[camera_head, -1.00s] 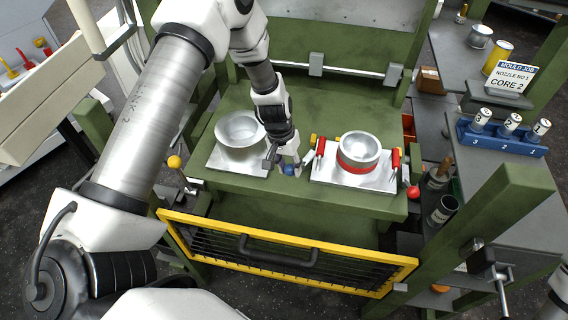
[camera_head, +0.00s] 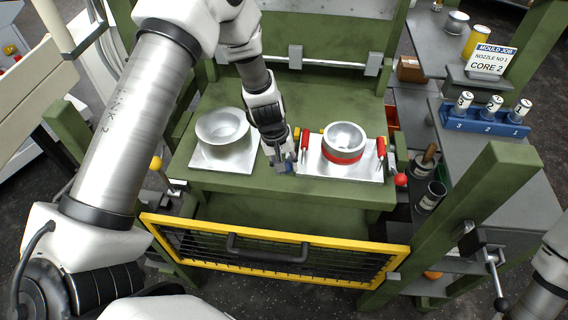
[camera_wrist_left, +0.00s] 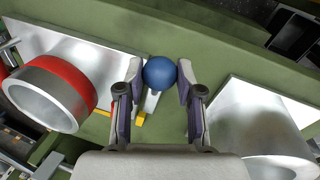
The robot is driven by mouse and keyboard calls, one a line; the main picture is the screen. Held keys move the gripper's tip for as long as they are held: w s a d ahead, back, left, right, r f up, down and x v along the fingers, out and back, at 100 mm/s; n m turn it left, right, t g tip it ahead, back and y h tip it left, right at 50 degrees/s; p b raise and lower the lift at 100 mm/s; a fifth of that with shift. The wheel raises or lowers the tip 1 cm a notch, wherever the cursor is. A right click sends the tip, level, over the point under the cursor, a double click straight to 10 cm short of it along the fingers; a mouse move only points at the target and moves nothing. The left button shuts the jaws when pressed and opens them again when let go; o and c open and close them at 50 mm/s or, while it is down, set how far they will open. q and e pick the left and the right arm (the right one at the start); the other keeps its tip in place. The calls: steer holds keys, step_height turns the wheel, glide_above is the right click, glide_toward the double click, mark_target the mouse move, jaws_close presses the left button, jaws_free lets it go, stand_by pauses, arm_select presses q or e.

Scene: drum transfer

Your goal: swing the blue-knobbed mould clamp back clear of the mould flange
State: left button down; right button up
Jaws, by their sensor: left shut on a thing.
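The blue knob (camera_wrist_left: 159,73) of the mould clamp sits between the two fingertips of my left gripper (camera_wrist_left: 160,80) in the left wrist view. Both fingers touch it, so the gripper is shut on it. A pale clamp arm (camera_wrist_left: 150,103) shows just under the knob. In the head view my left gripper (camera_head: 283,166) is low at the left edge of the plate that bears the red-banded mould (camera_head: 344,146). The mould also shows at the left of the wrist view (camera_wrist_left: 50,92). The clamp's contact with the flange is hidden. My right gripper is out of view.
A flared metal bowl (camera_head: 222,128) on its own plate stands left of the gripper. Red clamp handles (camera_head: 304,147) flank the mould. A yellow-framed guard (camera_head: 270,255) runs along the front. Green posts (camera_head: 455,215) stand at the right.

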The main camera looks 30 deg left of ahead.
arm_select(q)
steer(key=shift+w, duration=0.1)
steer(key=c, duration=0.7)
jaws_free()
steer(key=shift+c, duration=0.2)
step_height(320, 180, up, 12)
steer(key=s+a, duration=0.1)
steer(key=shift+a+f, duration=0.15)
steer(key=shift+a, duration=0.25)
